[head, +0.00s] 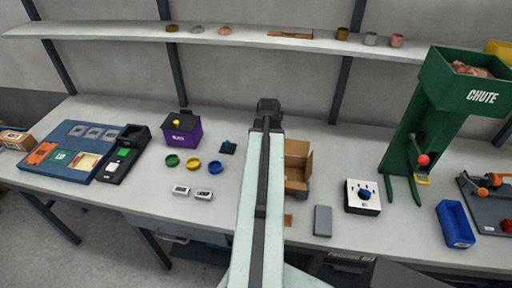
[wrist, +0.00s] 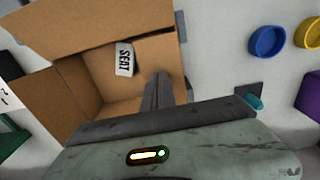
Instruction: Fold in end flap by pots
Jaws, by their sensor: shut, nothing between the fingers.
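An open cardboard box (head: 298,150) stands on the bench, partly hidden behind my arm in the head view. In the wrist view the box (wrist: 88,84) fills the left half, with one wide flap (wrist: 90,22) spread along the top and another (wrist: 40,105) out at the left. A white card reading SEAT (wrist: 124,59) lies inside. My gripper (wrist: 162,80) is shut and empty, its fingers over the box opening near the right wall (wrist: 181,55). I cannot tell whether they touch cardboard. My wrist hides the box's near edge.
Blue (head: 215,167), yellow (head: 193,165) and green (head: 172,160) round dishes sit left of my arm, by a purple bin (head: 182,130). Small pots (head: 370,39) stand on the shelf. A white dial box (head: 362,197) and a green chute (head: 425,130) stand to the right.

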